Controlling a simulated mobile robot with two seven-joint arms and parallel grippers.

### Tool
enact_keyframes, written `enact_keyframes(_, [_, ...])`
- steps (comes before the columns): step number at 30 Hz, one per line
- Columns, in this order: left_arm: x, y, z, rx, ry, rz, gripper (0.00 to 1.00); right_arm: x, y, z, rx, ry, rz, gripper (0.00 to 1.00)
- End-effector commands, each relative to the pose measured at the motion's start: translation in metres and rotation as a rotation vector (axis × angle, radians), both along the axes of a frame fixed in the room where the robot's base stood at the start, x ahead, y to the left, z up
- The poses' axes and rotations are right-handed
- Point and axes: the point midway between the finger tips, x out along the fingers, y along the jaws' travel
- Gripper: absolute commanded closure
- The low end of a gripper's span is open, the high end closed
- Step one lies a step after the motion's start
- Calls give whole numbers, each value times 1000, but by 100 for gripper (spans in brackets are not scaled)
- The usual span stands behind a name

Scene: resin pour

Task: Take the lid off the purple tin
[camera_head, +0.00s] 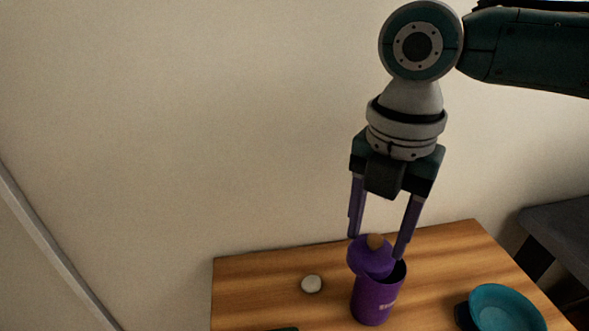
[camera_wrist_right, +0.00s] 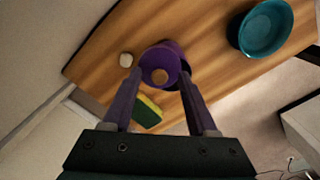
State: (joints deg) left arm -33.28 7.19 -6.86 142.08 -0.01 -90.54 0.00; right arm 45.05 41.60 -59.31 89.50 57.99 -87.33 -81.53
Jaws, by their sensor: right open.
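The purple tin (camera_head: 376,303) stands upright on the wooden table, and its dark opening shows at the right of its top. Its purple lid (camera_head: 366,262), with a round wooden knob (camera_head: 375,241), sits tilted and shifted left on the tin's rim. My right gripper (camera_head: 377,247) points down over the tin, open, with its two purple fingers on either side of the knob. In the right wrist view, the knob (camera_wrist_right: 160,76) lies between the fingertips, with the tin (camera_wrist_right: 176,53) beyond. I cannot tell whether a finger touches the lid. My left gripper is not in view.
A small whitish round object (camera_head: 311,284) lies left of the tin. A teal bowl (camera_head: 505,308) stands to the right. A yellow and green sponge (camera_wrist_right: 148,110) shows in the right wrist view. Grey furniture (camera_head: 560,222) stands beyond the table's right edge; a wall is behind.

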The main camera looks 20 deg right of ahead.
Motion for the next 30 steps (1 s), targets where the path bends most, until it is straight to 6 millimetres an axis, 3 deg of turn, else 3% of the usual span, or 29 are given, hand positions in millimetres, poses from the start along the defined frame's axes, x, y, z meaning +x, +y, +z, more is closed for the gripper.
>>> enact_keyframes(2, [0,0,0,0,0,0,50,0,0,0,0,0,0,44])
enact_keyframes(17, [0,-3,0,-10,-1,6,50,0,0,1,0,0,-1,100])
enact_keyframes(30, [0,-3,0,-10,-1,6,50,0,0,1,0,0,-1,100])
